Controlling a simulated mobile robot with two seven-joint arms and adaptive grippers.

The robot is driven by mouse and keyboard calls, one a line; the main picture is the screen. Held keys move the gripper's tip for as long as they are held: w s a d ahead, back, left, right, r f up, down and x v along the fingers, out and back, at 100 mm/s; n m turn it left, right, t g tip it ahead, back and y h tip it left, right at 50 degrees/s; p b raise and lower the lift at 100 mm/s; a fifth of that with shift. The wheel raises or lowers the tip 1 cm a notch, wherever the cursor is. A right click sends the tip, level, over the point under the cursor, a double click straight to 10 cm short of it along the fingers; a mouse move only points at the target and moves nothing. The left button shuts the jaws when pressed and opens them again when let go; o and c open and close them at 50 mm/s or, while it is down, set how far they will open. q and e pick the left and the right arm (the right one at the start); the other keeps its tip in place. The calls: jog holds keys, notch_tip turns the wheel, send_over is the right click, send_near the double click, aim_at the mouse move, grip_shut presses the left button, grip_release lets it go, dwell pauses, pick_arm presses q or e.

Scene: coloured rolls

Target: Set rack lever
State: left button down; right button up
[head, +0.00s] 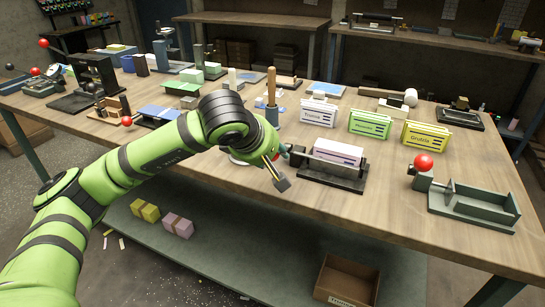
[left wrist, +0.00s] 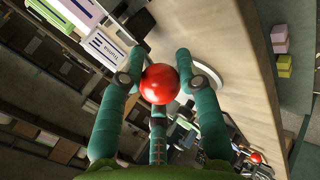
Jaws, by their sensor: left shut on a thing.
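My left gripper (head: 280,155) is at the left end of a dark rack (head: 345,182) near the table's front edge. The rack holds a pale pink and white block (head: 338,152). In the left wrist view, my left gripper's teal fingers close around a red ball knob (left wrist: 160,84). In the head view the gripper mostly hides this knob and its lever. A second, grey-green rack (head: 480,207) stands to the right, with its own red ball (head: 423,163) on a lever, untouched. My right gripper is in neither view.
White (head: 319,112), green (head: 370,123) and yellow (head: 427,135) labelled card holders stand behind the racks. A wooden-handled tool (head: 271,88) stands upright behind my gripper. An open cardboard box (head: 346,280) sits below the table. Bare tabletop (head: 395,205) lies between the two racks.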

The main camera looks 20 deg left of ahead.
pick_arm(q)
jog(key=shift+s+f, duration=0.15)
jog(key=shift+f, duration=0.15)
jog(key=c, duration=0.9)
grip_release()
jog(key=shift+a, duration=0.1)
jog(key=shift+r, duration=0.1)
jog(key=shift+r, duration=0.2)
jog(key=v, duration=1.1)
jog(key=shift+s+r, duration=0.25)
